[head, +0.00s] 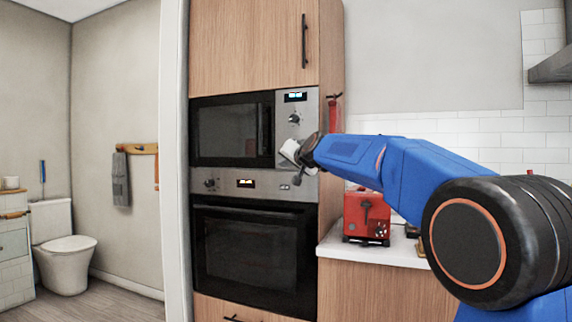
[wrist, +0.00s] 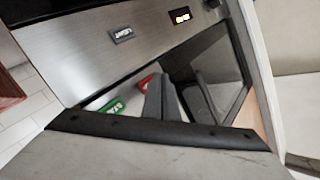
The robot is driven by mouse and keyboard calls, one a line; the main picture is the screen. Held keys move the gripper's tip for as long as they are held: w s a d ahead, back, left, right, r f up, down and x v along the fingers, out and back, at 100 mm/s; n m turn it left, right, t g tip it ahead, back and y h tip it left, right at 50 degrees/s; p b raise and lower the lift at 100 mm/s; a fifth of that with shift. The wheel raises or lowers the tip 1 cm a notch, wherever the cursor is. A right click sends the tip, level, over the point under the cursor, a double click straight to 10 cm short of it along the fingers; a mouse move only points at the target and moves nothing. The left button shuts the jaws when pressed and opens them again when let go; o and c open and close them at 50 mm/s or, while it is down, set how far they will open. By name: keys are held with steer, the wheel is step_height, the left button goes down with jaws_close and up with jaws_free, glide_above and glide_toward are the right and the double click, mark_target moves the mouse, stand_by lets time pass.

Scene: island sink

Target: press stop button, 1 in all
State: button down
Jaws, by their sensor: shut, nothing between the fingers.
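The microwave (head: 228,132) is built into the wooden cabinet, with a steel control panel (head: 311,104) on its right side. In the wrist view, which is turned nearly upside down, a red button (wrist: 147,81), which looks like the stop button, shows partly behind my fingers. A green button (wrist: 113,107) with white lettering sits beside it. My gripper (wrist: 175,88) is shut and empty, its dark fingers close to the red button. Whether they touch it I cannot tell. In the head view my gripper (head: 284,150) covers the lower panel, hiding both buttons.
The oven (head: 253,255) is below the microwave, its display (wrist: 180,15) lit. A red toaster (head: 367,215) stands on the white counter (head: 340,254) to the right, under my arm. A red extinguisher-like object (head: 333,115) hangs on the cabinet side. A toilet (head: 66,262) is far left.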

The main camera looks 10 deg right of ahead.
steer(key=s+a, duration=0.1)
steer(key=s, duration=0.1)
steer(key=s+a, duration=0.2)
stand_by(0.5)
stand_by(0.6)
steer(key=s+d+f+n+g+h, duration=0.1)
steer(key=s+d+f+n+g, duration=0.1)
steer(key=s+f, duration=1.3)
steer(key=s+d+f+n+g, duration=0.1)
steer(key=s+d+f+g, duration=0.2)
steer(key=s+f, duration=1.2)
steer(key=s+d+f+n+g+h, duration=0.1)
steer(key=s+f+g, duration=0.5)
steer(key=s+f, duration=0.9)
steer(key=s+d+n, duration=0.1)
steer(key=s, duration=0.8)
steer(key=shift+s+d+f+n+h, duration=0.15)
steer(key=shift+f+n+h, duration=0.05)
steer(key=shift+n+h, duration=0.1)
